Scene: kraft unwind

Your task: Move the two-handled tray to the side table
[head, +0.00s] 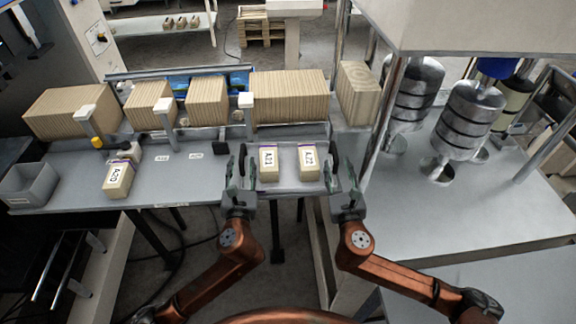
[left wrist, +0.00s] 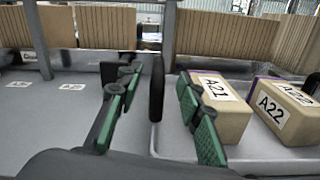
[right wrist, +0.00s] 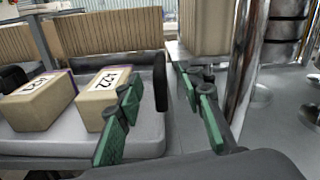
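The grey two-handled tray (head: 290,189) lies at the right end of the grey bench, carrying two tan boxes, A21 (head: 269,163) and A22 (head: 309,162). My left gripper (head: 240,172) is at its left end, open. In the left wrist view its green-padded fingers stand on either side of the dark upright handle (left wrist: 157,88), with gaps visible. My right gripper (head: 346,175) is likewise open at the right end; in the right wrist view its fingers straddle the other dark handle (right wrist: 160,82). A large grey table (head: 480,195) stands at the right; I cannot tell whether it is the side table.
Box A20 (head: 117,180) sits on the left part of the bench (head: 190,185), near a grey bin (head: 30,184). Several kraft stacks (head: 290,95) line the bench's back. Metal cylinders (head: 467,118) and a shiny post (head: 385,105) stand right of the tray.

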